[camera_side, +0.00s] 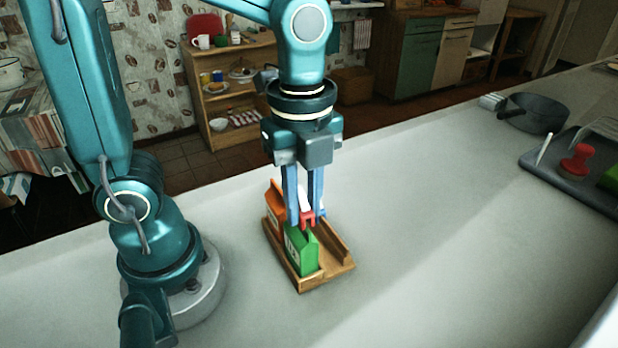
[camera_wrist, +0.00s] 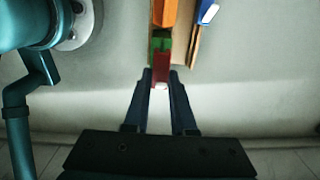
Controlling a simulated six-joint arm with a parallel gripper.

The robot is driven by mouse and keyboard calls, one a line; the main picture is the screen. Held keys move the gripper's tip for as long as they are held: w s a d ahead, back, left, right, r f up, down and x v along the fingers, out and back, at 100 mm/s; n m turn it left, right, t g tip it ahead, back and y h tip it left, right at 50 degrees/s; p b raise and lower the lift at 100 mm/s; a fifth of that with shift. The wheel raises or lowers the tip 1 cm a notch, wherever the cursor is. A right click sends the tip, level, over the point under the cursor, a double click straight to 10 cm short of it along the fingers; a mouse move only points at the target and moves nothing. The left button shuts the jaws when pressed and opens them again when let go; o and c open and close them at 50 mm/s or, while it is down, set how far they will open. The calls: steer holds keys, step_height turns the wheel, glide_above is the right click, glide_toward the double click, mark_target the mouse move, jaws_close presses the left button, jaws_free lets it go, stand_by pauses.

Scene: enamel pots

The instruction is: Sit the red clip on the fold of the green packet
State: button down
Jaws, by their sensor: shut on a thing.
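My gripper (camera_side: 304,219) points down over the wooden rack and is shut on the red clip (camera_side: 307,218). The green packet (camera_side: 302,250) stands in the rack, and the clip is right at its top fold. I cannot tell whether the clip touches the fold or is just above it. In the wrist view the red clip (camera_wrist: 160,74) lies between the fingertips (camera_wrist: 160,82), and a small part of the green packet (camera_wrist: 160,44) shows just beyond it; the clip hides the rest.
The wooden rack (camera_side: 338,268) also holds an orange packet (camera_side: 275,206) behind the green one. A blue and white item (camera_side: 319,186) is behind the fingers. A dark tray (camera_side: 545,162) with a red object (camera_side: 576,160) and a grey pan (camera_side: 538,113) stand far right. The counter between is clear.

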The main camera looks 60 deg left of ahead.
steer(key=shift+f, duration=1.05)
steer(key=c, duration=0.7)
jaws_free()
steer(key=shift+o, duration=0.2)
steer(key=shift+r, duration=2.55)
steer(key=shift+f, duration=1.85)
steer(key=shift+f, duration=0.15)
